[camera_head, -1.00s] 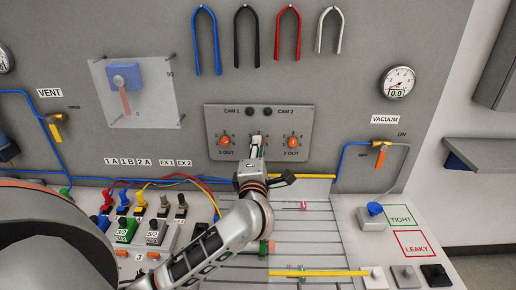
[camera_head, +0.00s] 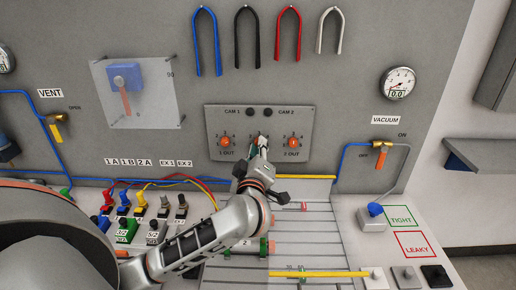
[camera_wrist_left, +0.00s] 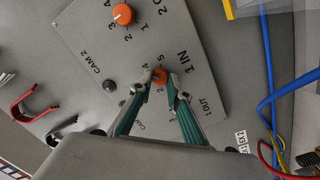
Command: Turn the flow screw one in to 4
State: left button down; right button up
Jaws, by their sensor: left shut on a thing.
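The flow screw one in is the middle orange knob (camera_wrist_left: 160,76) of the grey flow panel (camera_head: 213,118), next to the label "1 IN" in the left wrist view. My left gripper (camera_wrist_left: 160,78) is shut on this knob, with one fingertip on each side of it. In the head view the left gripper (camera_head: 259,146) reaches up to the panel from below and covers most of the knob. Which number the knob points to cannot be read clearly. My right gripper is not in view.
Orange knobs sit on either side, "1 OUT" (camera_head: 225,142) at left and "2 OUT" (camera_head: 292,142) at right. Black CAM buttons (camera_head: 267,112) are above. Coloured cables (camera_head: 180,178) and a switch box lie lower left. A vacuum valve (camera_head: 382,157) is at right.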

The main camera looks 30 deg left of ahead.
pick_arm(q)
jog(key=shift+a+r+m, duration=0.15)
jog(key=shift+r+m, duration=0.15)
jog(key=shift+m, duration=0.3)
jog(key=c, duration=2)
grip_release()
jog(key=shift+o, duration=0.5)
jog(key=shift+f, duration=0.15)
jog(key=v, duration=1.2)
jog(key=shift+f, duration=0.1)
